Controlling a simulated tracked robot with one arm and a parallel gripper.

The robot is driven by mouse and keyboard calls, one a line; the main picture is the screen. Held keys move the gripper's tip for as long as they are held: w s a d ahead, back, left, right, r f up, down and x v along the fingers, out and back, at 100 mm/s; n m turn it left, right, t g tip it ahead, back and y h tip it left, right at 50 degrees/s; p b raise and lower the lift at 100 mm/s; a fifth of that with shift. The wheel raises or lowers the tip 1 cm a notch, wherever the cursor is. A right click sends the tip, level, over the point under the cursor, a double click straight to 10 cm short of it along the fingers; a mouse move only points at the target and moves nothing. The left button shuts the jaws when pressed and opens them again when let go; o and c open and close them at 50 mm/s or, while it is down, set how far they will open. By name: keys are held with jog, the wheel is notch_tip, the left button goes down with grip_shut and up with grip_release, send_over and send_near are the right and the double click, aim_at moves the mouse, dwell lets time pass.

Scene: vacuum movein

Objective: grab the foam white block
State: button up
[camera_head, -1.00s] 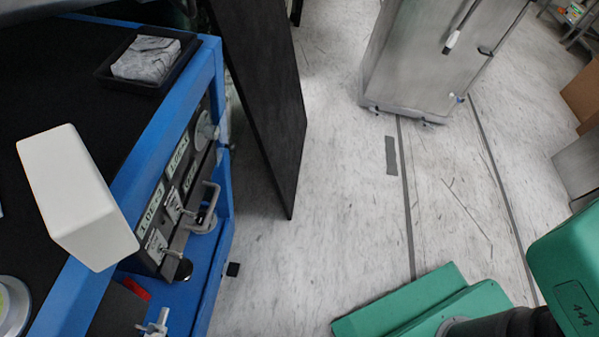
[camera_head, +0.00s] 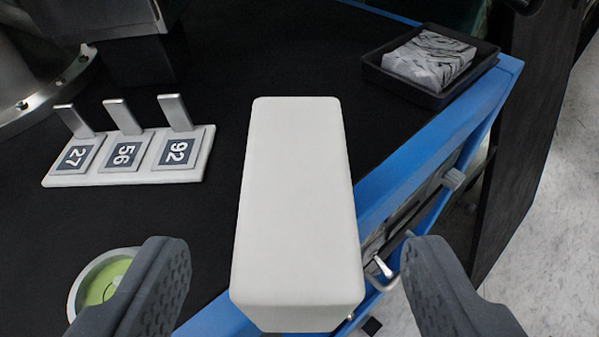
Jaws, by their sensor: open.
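The white foam block (camera_head: 297,190) stands on the black top of the blue-edged bench, close to its edge, in the middle of the view. My gripper (camera_head: 295,285) is open, with one dark ridged finger to the lower left and one to the lower right of the block. The block's near end lies in the gap between the fingers, with room on both sides. I see no contact; how far the fingers are above the bench top is hard to tell.
A panel with several metal levers, numbered 27, 56 and 92 (camera_head: 130,155), stands left of the block. A green round dial (camera_head: 100,285) is by the left finger. A black tray (camera_head: 432,68) holds a grey wrapped item at the back right. Handles (camera_head: 385,268) stick out below the blue edge (camera_head: 440,150).

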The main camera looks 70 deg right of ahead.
aim_at(297, 187)
jog(key=shift+r+b+x, duration=0.15)
jog(key=shift+b+x, duration=0.35)
jog(key=shift+x, duration=1.05)
jog(key=shift+r+b+x, duration=0.1)
jog(key=shift+b+x, duration=0.35)
jog(key=shift+x, duration=1.1)
jog(key=shift+d, duration=0.1)
jog(key=c, duration=1.1)
